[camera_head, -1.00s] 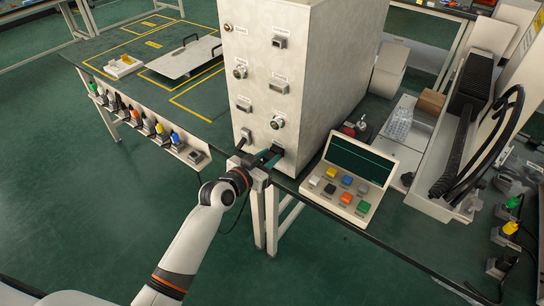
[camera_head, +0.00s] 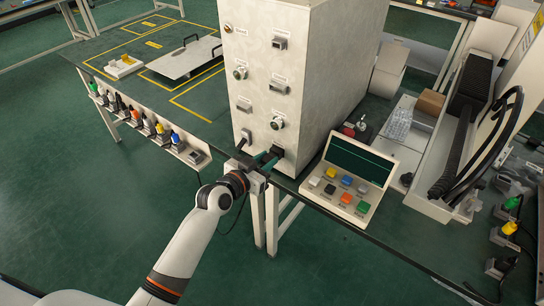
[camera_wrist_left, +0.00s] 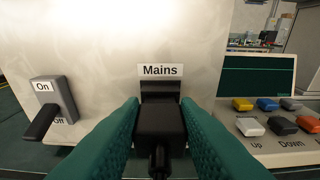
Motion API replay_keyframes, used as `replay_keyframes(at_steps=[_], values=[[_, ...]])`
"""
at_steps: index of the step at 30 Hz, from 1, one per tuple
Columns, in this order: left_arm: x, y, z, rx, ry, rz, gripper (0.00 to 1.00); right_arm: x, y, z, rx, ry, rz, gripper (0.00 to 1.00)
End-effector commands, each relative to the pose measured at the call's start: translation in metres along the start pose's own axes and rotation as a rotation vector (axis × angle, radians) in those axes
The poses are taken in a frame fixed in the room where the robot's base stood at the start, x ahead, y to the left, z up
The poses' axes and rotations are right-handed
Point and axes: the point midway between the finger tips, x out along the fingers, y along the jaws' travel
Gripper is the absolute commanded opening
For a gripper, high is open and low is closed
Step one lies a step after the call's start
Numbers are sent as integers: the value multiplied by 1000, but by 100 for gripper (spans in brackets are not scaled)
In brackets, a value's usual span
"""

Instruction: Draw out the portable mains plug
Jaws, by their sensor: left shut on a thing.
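My left gripper (camera_head: 266,158) is at the lower front of the tall light-grey cabinet (camera_head: 285,70). In the left wrist view its green fingers (camera_wrist_left: 160,135) are shut on the sides of the black mains plug (camera_wrist_left: 160,124), whose cord end points towards me. The plug (camera_head: 277,151) is small and dark in the head view. Behind it is the dark mains socket (camera_wrist_left: 160,89), under the "Mains" label (camera_wrist_left: 160,70). How deep the plug sits in the socket cannot be told. My right gripper is not in view.
An On/Off lever switch (camera_wrist_left: 48,110) is left of the plug, its handle low. A sloped panel with coloured buttons (camera_head: 345,180) stands close on the right. A rail with several coloured plugs (camera_head: 150,125) runs along the bench edge at left. Open floor lies in front.

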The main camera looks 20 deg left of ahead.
Motion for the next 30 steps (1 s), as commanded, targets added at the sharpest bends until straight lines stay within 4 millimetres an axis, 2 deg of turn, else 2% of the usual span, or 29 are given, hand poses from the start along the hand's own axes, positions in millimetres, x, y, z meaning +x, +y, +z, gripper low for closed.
replay_keyframes(at_steps=[8, 30], values=[[-4, 0, -1, 0, 1, -1, 0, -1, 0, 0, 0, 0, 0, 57], [-40, 0, -9, 1, 0, 0, 0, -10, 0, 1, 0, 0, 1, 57]])
